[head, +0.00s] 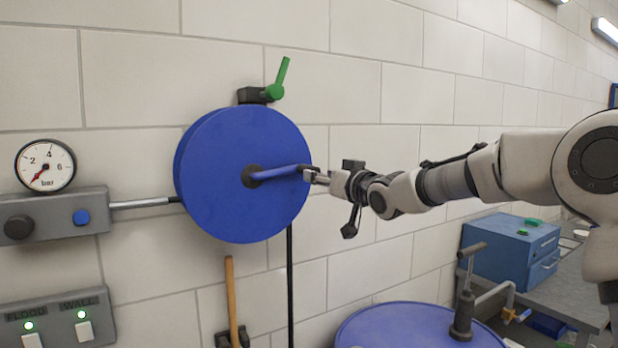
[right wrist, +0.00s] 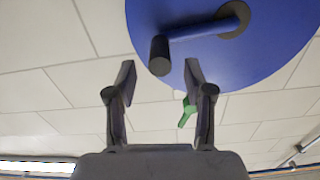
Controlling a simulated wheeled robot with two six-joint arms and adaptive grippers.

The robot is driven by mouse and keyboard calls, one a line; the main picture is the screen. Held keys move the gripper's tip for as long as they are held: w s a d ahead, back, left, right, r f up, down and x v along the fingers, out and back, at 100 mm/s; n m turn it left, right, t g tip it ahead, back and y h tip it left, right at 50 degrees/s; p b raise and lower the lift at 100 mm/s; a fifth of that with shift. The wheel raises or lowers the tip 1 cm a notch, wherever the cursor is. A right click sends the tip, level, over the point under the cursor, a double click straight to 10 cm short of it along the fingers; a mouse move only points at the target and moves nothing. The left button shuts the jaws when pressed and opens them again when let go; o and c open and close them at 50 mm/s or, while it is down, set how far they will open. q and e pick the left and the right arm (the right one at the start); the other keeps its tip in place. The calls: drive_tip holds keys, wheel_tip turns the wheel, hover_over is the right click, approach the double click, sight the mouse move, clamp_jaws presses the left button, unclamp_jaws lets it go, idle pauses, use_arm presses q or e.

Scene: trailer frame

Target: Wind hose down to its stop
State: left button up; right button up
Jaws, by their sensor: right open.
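The blue hose reel (head: 230,205) is a round drum on the tiled wall. A blue crank arm (head: 275,173) runs from its dark hub toward the right and ends in a black grip (head: 305,169). The black hose (head: 290,285) hangs straight down from below the reel; its lower end is out of view. My right gripper (head: 311,176) is at the crank's outer end. In the right wrist view, the open fingers (right wrist: 160,70) stand on either side of the black grip (right wrist: 160,57), near their tips, with gaps visible. Contact cannot be told. My left gripper is not in view.
A green lever (head: 279,80) sits above the reel. A pressure gauge (head: 45,166) and a switch box (head: 62,325) are at the left. A wooden handle (head: 231,290) stands below the reel. A blue drum lid (head: 400,330) and blue toolbox (head: 500,255) are lower right.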

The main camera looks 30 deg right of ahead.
drive_tip(key=w+p, duration=0.2)
drive_tip(key=w, duration=0.1)
drive_tip(key=w+p, duration=0.1)
drive_tip(key=w, duration=0.1)
drive_tip(key=shift+w+a+r, duration=0.15)
drive_tip(key=shift+w+r, duration=0.1)
drive_tip(key=shift+w+f, duration=0.15)
drive_tip(key=shift+w, duration=0.1)
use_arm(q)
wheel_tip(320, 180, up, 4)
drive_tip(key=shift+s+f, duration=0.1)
use_arm(e)
drive_tip(key=shift+s, duration=0.2)
clamp_jaws()
drive_tip(key=shift+f, duration=0.1)
use_arm(q)
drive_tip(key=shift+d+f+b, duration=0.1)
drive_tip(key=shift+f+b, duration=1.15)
drive_tip(key=shift+b, duration=0.15)
use_arm(e)
drive_tip(key=shift+s+a+f+m, duration=0.1)
drive_tip(key=shift+a+f+m, duration=1.2)
drive_tip(key=shift+f+m, duration=0.85)
drive_tip(key=shift+s+a+f+m, duration=0.1)
drive_tip(key=shift+a+f+m, duration=1.15)
drive_tip(key=shift+f+m, duration=0.9)
drive_tip(key=shift+s+a+f+m, duration=0.1)
drive_tip(key=shift+a+f+m, duration=1.4)
drive_tip(key=shift+m, duration=1.1)
drive_tip(key=shift+d+f, duration=0.15)
